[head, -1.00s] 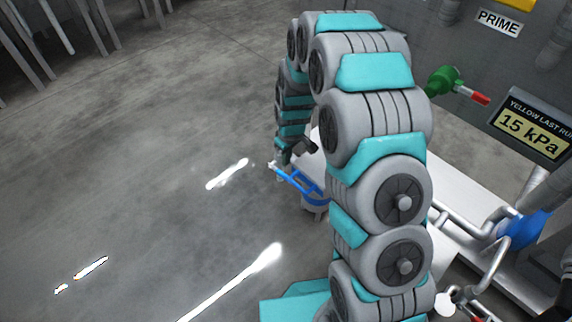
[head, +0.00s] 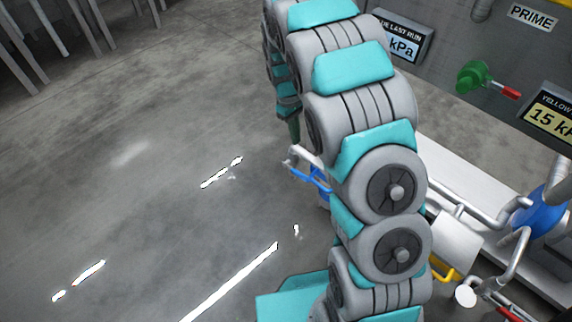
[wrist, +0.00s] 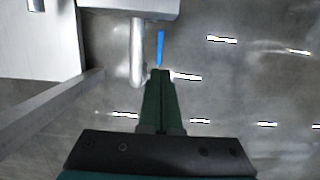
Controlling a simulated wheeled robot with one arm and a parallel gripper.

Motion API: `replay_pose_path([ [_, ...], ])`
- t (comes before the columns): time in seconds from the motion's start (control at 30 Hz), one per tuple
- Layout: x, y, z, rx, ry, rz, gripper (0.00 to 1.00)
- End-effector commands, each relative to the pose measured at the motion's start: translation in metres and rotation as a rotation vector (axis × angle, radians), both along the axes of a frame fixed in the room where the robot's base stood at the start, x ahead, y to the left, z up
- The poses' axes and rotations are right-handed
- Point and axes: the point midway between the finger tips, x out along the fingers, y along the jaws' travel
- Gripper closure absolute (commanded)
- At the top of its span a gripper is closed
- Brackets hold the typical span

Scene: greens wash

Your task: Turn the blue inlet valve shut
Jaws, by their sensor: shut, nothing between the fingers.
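The blue inlet valve's handle (head: 313,179) is a bright blue lever, partly hidden behind my arm in the head view. Its visible end lies beside a pale pipe. In the wrist view a thin blue strip, seemingly this handle (wrist: 161,46), stands just beyond my fingertips, beside a white pipe. My gripper (wrist: 160,72) has dark green fingers closed together with nothing between them. In the head view my gripper (head: 294,130) points down just above the handle's end. I cannot tell whether it touches the handle.
A yellow handle (head: 443,270) and a blue rounded body (head: 541,216) with pipes are at right. A green valve with a red tip (head: 474,77) is on the back wall. A white bench (head: 465,158) lies behind my arm. The floor at left is open.

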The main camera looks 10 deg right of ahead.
Motion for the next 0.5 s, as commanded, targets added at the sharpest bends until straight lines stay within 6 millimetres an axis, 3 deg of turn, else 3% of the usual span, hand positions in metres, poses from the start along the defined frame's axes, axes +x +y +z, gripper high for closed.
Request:
replay_pose_path([
  [0.23, -0.003, -0.003, -0.016, -0.009, 0.02, 0.002, 1.0],
  [0.5, -0.014, -0.009, -0.067, -0.01, 0.028, 0.001, 1.0],
])
